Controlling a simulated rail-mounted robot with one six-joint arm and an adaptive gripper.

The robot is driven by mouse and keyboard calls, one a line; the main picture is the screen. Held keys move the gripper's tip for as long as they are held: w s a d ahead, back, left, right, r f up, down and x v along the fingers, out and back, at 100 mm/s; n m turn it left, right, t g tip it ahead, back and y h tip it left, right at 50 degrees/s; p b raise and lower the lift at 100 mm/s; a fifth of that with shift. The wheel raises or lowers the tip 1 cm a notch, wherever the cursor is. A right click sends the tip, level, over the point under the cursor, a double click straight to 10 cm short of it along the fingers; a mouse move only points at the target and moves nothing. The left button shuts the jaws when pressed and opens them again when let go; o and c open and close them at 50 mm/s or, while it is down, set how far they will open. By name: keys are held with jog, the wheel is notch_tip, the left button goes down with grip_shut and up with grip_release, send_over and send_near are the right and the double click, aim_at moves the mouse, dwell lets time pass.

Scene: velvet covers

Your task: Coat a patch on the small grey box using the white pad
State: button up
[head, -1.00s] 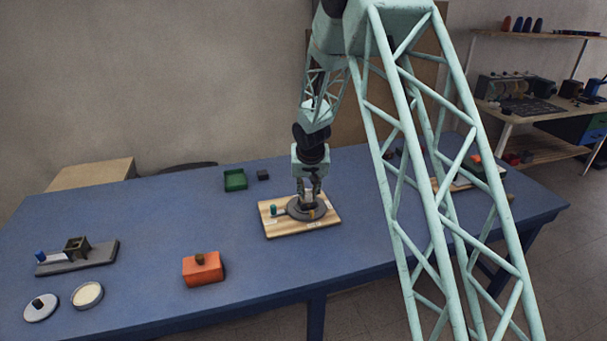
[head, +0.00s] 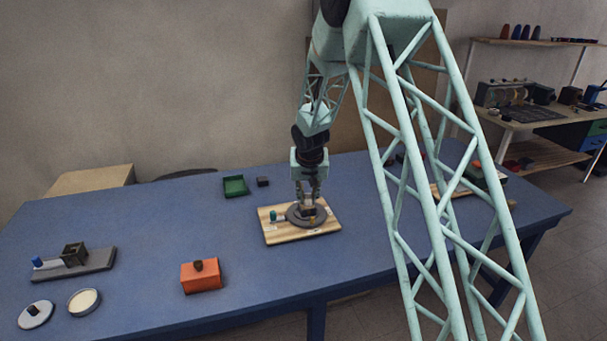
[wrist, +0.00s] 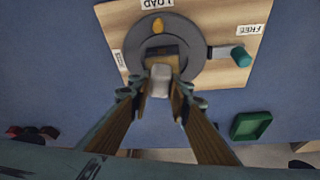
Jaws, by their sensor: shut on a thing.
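My gripper (wrist: 160,88) points down over a round grey fixture (wrist: 193,38) on a wooden board. It is shut on a pale grey block, apparently the small grey box (wrist: 160,75). The block overlaps the near edge of the fixture's dark square recess (wrist: 165,50); I cannot tell whether it touches. In the head view my gripper (head: 307,197) hides most of the block. A white disc with a dark knob, likely the white pad (head: 42,318), lies at the table's front left. A dish of cream-coloured filling (head: 84,301) is beside it.
The board (head: 275,236) carries LOAD and FREE labels and a lever with a teal knob (wrist: 241,57). An orange box (head: 200,277), a green tray (head: 235,186), a dark block (head: 262,182) and a grey stand (head: 98,262) are around it. Clear blue table lies between.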

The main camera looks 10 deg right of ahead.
jog(key=shift+w+a+p, duration=0.15)
jog(key=shift+w+p, duration=0.3)
jog(key=shift+w, duration=1.1)
notch_tip(320, 180, up, 8)
jog(key=p, duration=0.3)
